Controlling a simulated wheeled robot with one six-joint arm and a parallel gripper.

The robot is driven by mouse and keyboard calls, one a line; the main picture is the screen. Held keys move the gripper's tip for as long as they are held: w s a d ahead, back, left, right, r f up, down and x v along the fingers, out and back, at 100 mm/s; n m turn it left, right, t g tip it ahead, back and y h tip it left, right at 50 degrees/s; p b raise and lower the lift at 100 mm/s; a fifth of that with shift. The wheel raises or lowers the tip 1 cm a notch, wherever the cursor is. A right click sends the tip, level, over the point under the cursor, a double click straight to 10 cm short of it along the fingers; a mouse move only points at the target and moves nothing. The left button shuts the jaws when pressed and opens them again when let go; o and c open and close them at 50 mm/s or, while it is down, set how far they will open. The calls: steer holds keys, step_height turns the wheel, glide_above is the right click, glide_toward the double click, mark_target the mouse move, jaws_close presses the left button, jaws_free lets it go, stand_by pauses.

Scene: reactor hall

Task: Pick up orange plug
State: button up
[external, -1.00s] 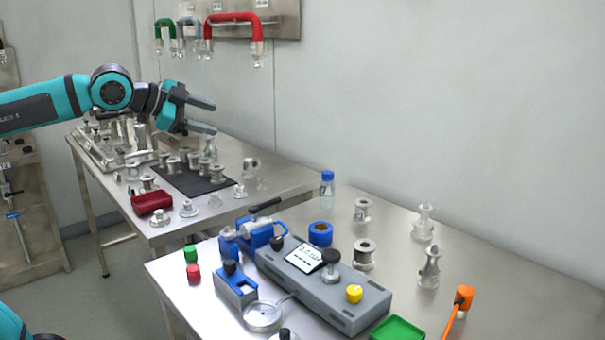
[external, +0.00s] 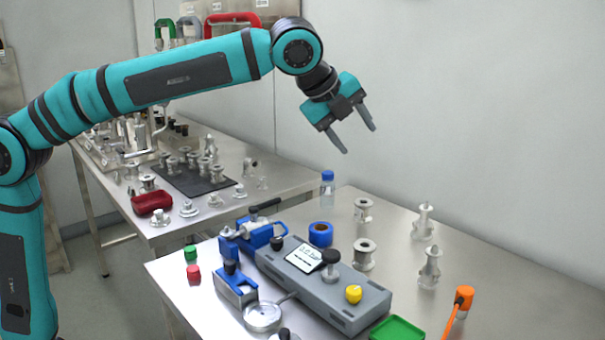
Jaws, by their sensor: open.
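An orange object (external: 464,298) lies at the lower right of the near table. It has a short thick head and a thin orange shaft or cord running down out of the picture. It is the only orange thing I see, but I cannot tell for sure that it is the plug. My gripper (external: 359,141) is open and empty. It hangs above the back edge of the near table, up and left of the orange object and well apart from it, with its fingers pointing down and right.
A grey block (external: 325,287) with a small display, a yellow knob (external: 353,294) and blue clamps fills the near table's middle. Metal fittings (external: 430,268) stand at the right. A green tray (external: 398,329) lies left of the orange object. A capped bottle (external: 327,189) stands at the back.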

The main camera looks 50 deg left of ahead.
steer(key=w+d+f+m+g+y, duration=0.1)
steer(key=d+f+m, duration=0.2)
steer(key=d, duration=0.5)
steer(key=d+f+m+g, duration=0.1)
steer(key=d+f+m, duration=0.1)
steer(key=d, duration=0.6)
steer(key=m+y, duration=0.2)
steer(key=m, duration=0.3)
glide_toward(465, 294)
steer(key=shift+g, duration=0.5)
steer(key=x, duration=1.2)
steer(key=shift+w+f, duration=0.25)
steer(key=shift+w, duration=0.25)
steer(key=shift+c, duration=0.2)
steer(key=c, duration=1)
